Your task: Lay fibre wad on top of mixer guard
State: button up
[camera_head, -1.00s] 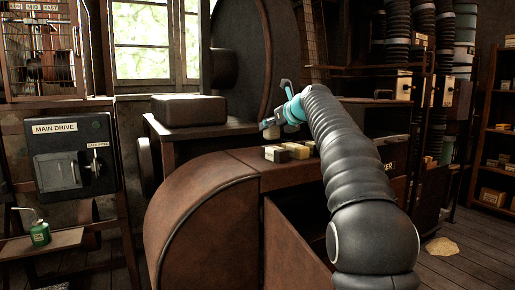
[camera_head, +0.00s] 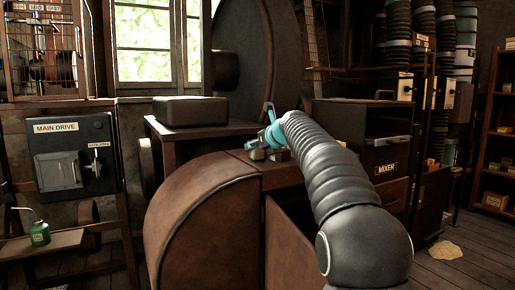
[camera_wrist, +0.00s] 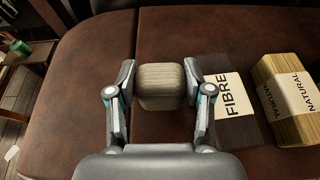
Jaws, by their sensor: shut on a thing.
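The fibre wad (camera_wrist: 161,86) is a small tan, rounded block with a streaked face and no label that I can see. My gripper (camera_wrist: 160,76) is shut on it, one finger on each side. The brown, curved-front housing (camera_head: 205,200), which I take for the mixer guard, lies below; its flat top (camera_wrist: 155,30) fills most of the wrist view. In the head view my gripper (camera_head: 258,150) is low over that top, near its left part, and mostly hides the wad. I cannot tell whether the wad touches the top.
On the same top, right of the wad, are a dark block labelled FIBRE (camera_wrist: 230,106) and a yellowish block labelled NATURAL (camera_wrist: 290,98). A dark cabinet labelled MIXER (camera_head: 385,140) stands behind my arm. A dark box (camera_head: 190,111) sits on a stand at back left.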

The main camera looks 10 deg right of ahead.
jog(key=shift+f, duration=0.15)
jog(key=o, duration=0.8)
jog(key=shift+r, duration=0.2)
jog(key=v, duration=1.2)
jog(key=shift+b, duration=0.4)
